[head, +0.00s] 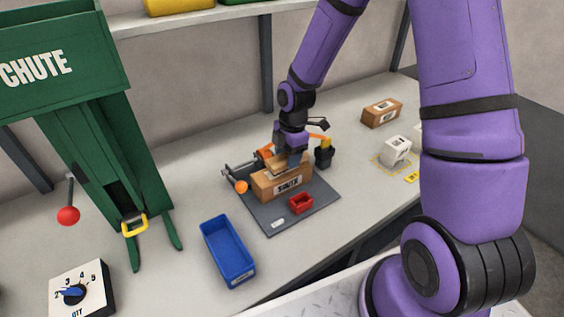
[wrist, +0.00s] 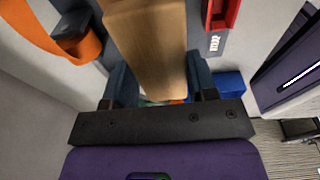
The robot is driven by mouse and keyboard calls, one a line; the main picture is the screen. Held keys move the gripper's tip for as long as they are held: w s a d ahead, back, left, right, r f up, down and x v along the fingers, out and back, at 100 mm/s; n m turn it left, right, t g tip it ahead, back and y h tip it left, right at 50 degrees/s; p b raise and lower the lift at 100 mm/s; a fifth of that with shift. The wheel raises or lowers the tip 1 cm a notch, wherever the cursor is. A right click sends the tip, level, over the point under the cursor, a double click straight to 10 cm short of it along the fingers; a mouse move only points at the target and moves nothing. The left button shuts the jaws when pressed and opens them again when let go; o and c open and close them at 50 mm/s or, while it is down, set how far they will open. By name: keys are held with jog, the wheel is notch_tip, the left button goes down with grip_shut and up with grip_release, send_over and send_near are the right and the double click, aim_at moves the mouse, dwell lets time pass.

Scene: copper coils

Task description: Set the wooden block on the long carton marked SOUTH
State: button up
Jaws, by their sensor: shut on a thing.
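The long brown carton with a dark-lettered label, apparently SOUTH (head: 283,187), lies on a dark grey mat on the bench in the head view. My gripper (head: 291,160) points down directly over its top. It is shut on the light wooden block (wrist: 155,55), which runs between the two fingers (wrist: 163,88) in the wrist view. In the head view the block (head: 277,165) is partly hidden by my gripper, close over the carton's top. I cannot tell whether block and carton touch.
A small red bin (head: 301,203) sits in front of the carton on the mat (head: 263,215). Orange parts and a black cup (head: 324,156) stand behind and beside it. A blue bin (head: 228,252), green chute (head: 110,130), white box (head: 396,150) and another carton (head: 382,112) are farther off.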

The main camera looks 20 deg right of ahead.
aim_at(283, 154)
jog(key=shift+w+a+f, duration=0.1)
jog(key=shift+w+a, duration=0.4)
jog(key=shift+w, duration=0.2)
jog(key=shift+f, duration=1.75)
jog(key=shift+f, duration=0.1)
jog(key=o, duration=0.9)
